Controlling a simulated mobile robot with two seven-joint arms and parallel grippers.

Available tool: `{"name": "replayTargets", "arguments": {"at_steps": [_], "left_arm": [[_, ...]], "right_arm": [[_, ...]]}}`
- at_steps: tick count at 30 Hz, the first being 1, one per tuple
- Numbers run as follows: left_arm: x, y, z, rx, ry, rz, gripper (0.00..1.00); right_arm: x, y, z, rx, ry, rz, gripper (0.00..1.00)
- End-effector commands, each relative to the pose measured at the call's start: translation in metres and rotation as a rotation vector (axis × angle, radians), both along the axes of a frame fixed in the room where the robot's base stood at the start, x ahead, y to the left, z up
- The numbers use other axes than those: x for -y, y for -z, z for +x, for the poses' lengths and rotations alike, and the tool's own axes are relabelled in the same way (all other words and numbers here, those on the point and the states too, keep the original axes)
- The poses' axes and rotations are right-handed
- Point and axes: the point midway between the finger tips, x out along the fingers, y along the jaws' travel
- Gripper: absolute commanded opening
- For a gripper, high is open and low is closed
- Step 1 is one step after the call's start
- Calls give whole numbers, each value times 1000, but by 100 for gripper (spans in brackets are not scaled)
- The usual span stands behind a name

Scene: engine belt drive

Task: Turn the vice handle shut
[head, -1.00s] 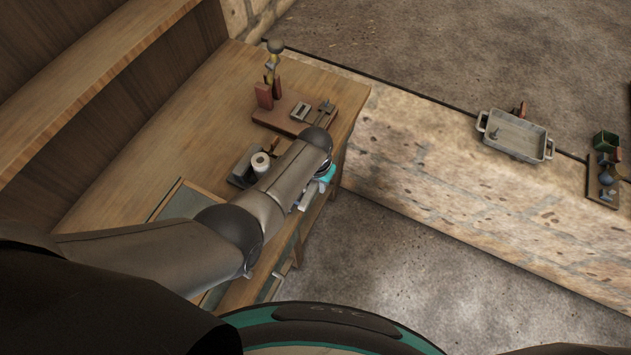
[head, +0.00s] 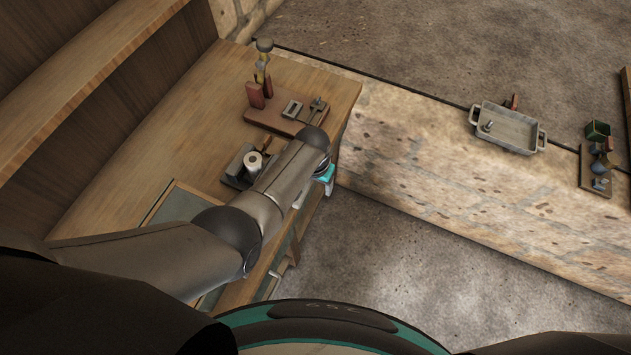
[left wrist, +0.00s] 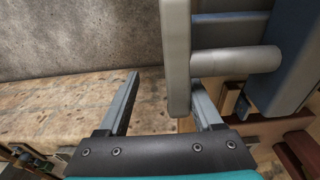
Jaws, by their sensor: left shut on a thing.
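My left gripper (left wrist: 168,105) has its two grey fingers on either side of a flat grey bar, which I take for the vice handle (left wrist: 177,60). The bar comes down from the top of the left wrist view and lies close against the right-hand finger. A round grey rod (left wrist: 235,62) joins it to a large blue-grey block, which looks like the vice body (left wrist: 288,60). In the head view my left gripper (head: 325,174) is at the bench's front right edge. My arm hides the vice and fingertips there. My right gripper is not in view.
The wooden bench (head: 190,130) carries a red-brown board (head: 270,122) with metal parts and a dark holder with a white roll (head: 253,161). A stone ledge to the right holds a grey tray (head: 507,128) and a small parts stand (head: 597,178). The ledge between is clear.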

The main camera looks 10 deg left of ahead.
Motion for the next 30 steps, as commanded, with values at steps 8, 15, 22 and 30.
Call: {"name": "replayTargets", "arguments": {"at_steps": [8,15,22,30], "left_arm": [[2,-6,-8,-17,-2,-5,55],[0,-24,-11,-14,-2,-3,55],[-2,-37,-12,-8,-3,-2,55],[-4,-57,-14,-3,-1,-1,55]], "right_arm": [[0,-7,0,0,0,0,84],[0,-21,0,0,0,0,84],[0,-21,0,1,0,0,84],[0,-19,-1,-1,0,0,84]]}}
